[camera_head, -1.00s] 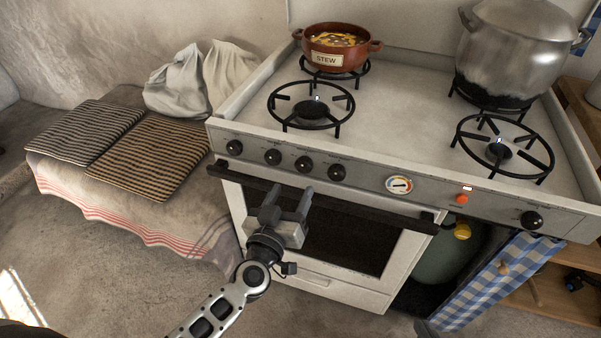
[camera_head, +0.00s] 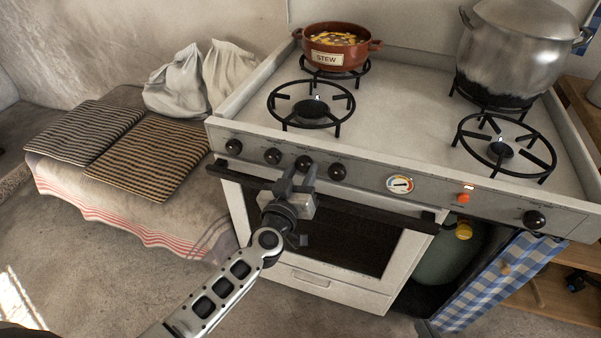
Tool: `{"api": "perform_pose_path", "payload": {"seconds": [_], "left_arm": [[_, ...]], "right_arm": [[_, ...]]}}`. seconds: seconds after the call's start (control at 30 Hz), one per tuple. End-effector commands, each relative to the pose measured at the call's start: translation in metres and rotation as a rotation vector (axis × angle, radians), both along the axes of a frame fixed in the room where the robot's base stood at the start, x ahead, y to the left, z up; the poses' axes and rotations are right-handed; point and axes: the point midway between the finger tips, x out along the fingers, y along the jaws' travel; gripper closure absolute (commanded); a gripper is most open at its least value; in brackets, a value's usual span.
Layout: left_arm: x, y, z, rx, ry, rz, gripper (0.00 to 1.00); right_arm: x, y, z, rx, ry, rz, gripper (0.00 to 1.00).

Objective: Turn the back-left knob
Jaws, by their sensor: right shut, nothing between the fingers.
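A row of dark round knobs sits on the stove's front panel, left of the dial. They are the leftmost knob (camera_head: 233,147), a second knob (camera_head: 272,156), a third knob (camera_head: 304,162) and a fourth knob (camera_head: 337,172). Which burner each serves cannot be read. My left gripper (camera_head: 301,170) is right at the third knob, its two fingers apart on either side of the knob's lower part. Whether they press on it cannot be told. Only a dark tip of my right gripper (camera_head: 427,328) shows at the bottom edge, low and away from the knobs.
The oven handle (camera_head: 370,211) runs just below the panel, close under my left gripper. Another knob (camera_head: 533,219) is at the far right. A stew pot (camera_head: 337,50) stands on the back-left burner and a large metal pot (camera_head: 512,50) at back right.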

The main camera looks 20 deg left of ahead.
Motion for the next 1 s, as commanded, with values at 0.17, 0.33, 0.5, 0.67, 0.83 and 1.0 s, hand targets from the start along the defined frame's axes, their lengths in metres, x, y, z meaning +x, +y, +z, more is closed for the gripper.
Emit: {"api": "perform_pose_path", "payload": {"seconds": [0.17,0.33,0.5,0.67,0.83,1.0], "left_arm": [[-0.0003,-0.0002,0.0000,-0.008,0.000,0.000,0.88],[-0.0004,-0.0004,0.0001,-0.055,0.003,0.000,0.88],[-0.0005,-0.0011,0.0003,-0.154,0.006,0.000,0.88],[-0.0006,-0.0013,0.0004,-0.289,0.011,0.001,0.88],[-0.0009,-0.0022,0.0001,-0.451,0.017,0.000,0.88],[-0.0009,-0.0023,0.0002,-0.613,0.022,0.001,0.88]], "right_arm": [[-0.0005,-0.0001,-0.0008,-0.001,0.003,0.000,1.00],[-0.0014,-0.0004,-0.0025,-0.002,0.008,0.000,1.00],[-0.0024,-0.0007,-0.0039,-0.006,0.013,0.000,1.00],[-0.0025,-0.0009,-0.0032,-0.008,0.014,0.000,1.00],[-0.0024,-0.0009,-0.0031,-0.009,0.012,0.000,1.00],[-0.0023,-0.0008,-0.0037,-0.008,0.011,0.000,1.00]]}}
